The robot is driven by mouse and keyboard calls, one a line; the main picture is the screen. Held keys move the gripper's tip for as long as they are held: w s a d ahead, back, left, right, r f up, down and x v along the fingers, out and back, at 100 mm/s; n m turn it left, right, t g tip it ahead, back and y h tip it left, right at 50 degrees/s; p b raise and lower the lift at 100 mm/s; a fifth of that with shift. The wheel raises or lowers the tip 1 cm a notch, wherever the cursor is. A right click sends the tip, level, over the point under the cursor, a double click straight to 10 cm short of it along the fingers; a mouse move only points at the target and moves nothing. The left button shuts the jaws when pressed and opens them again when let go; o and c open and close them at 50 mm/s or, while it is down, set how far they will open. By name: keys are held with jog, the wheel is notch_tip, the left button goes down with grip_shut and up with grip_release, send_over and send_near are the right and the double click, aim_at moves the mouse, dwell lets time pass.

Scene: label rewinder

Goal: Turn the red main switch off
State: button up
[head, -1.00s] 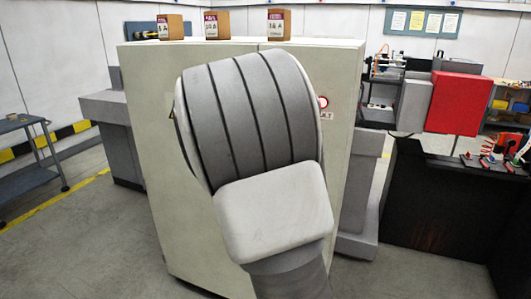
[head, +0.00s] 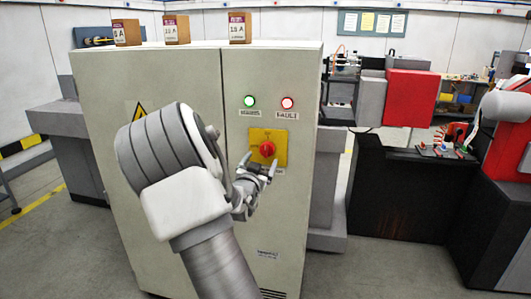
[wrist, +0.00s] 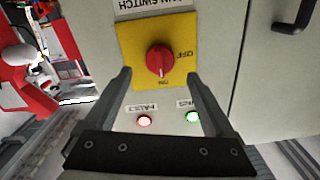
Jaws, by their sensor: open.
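The red main switch (head: 267,149) is a round knob on a yellow plate (head: 283,135) on the cabinet's front. In the wrist view the red knob (wrist: 159,60) shows upside down, with OFF at its right and ON just below it. A small pale mark on the knob appears to face ON. My gripper (head: 261,163) is open in front of the plate. In the wrist view my gripper (wrist: 159,77) has one finger on each side of the knob's line, empty. I cannot tell how far the fingertips are from the plate.
The beige cabinet (head: 235,215) has a lit green lamp (head: 249,101) and a lit red fault lamp (head: 287,103) above the switch. Several small boxes (head: 176,29) stand on top. A black door handle (wrist: 293,16) shows in the wrist view. A dark machine (head: 400,195) stands to the right.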

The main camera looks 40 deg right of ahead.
aim_at(265, 152)
jog(key=x, duration=0.6)
jog(key=shift+w+d, duration=0.2)
jog(key=shift+w, duration=0.05)
jog(key=c, duration=1.4)
